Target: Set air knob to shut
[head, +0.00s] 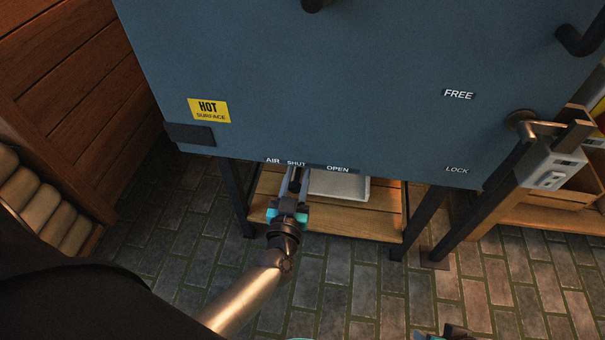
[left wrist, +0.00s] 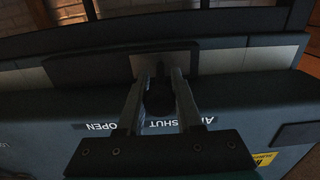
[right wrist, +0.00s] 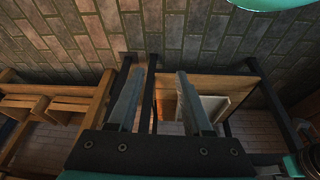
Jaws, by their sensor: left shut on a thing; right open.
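The air knob is a small dark lever (left wrist: 160,98) under the lower edge of the blue-grey kiln (head: 350,80). The labels AIR, SHUT (head: 296,163) and OPEN (head: 338,169) run along that edge. My left gripper (head: 293,176) reaches up from the front and is shut on the knob, just below the SHUT label. In the left wrist view, the knob sits between the two fingers (left wrist: 160,88), in line with the SHUT label. In the head view, the gripper mostly hides the knob. My right gripper (right wrist: 157,82) is open and empty in the right wrist view.
A wooden shelf (head: 375,222) with a pale tray (head: 340,186) lies under the kiln between dark legs. A latch handle (head: 540,127) sits at the right, between FREE and LOCK labels. A yellow HOT SURFACE sign (head: 209,110) is at the left. Brick floor (head: 340,300) is clear in front.

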